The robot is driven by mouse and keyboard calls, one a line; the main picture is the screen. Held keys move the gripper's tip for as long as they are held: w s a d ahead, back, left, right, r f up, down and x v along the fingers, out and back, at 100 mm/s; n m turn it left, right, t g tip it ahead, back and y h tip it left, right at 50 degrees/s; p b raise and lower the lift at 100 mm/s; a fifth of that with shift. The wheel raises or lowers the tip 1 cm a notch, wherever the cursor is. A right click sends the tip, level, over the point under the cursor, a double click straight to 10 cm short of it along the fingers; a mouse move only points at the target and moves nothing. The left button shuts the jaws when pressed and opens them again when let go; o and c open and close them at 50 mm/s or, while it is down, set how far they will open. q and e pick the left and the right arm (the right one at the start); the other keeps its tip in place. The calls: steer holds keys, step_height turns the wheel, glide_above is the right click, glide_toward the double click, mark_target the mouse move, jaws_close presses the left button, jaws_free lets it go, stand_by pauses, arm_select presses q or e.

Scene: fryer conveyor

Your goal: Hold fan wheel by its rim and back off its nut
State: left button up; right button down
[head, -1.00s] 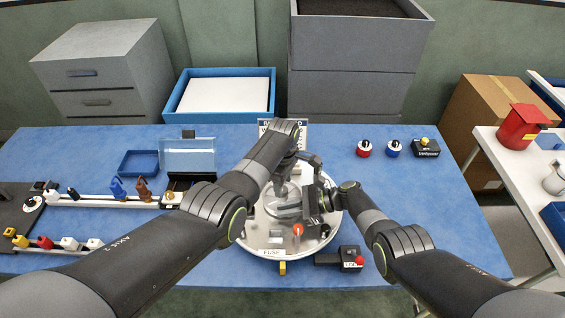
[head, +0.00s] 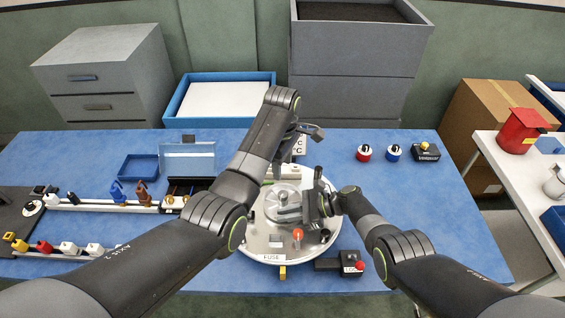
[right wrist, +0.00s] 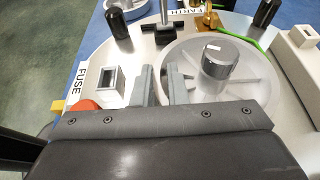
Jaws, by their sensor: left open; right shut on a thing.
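The fan wheel (right wrist: 188,62) is a clear disc lying on a round metal plate (right wrist: 125,55). The wheel (head: 272,205) is partly covered by my right gripper in the head view. My right gripper (right wrist: 162,80) is shut on the wheel's rim, with one finger on each side of the edge. My left gripper (head: 300,142) is open, above and behind the wheel, apart from the nut. Its fingertips are partly hidden by its arm.
On the plate are a red-orange knob (head: 298,234), a FUSE label (head: 271,258) and black posts (right wrist: 265,12). A black box with a red button (head: 350,264) sits at the front right. Red and blue knobs (head: 364,153) stand behind.

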steer(key=c, duration=1.4)
jaws_free()
steer(key=shift+o, duration=0.2)
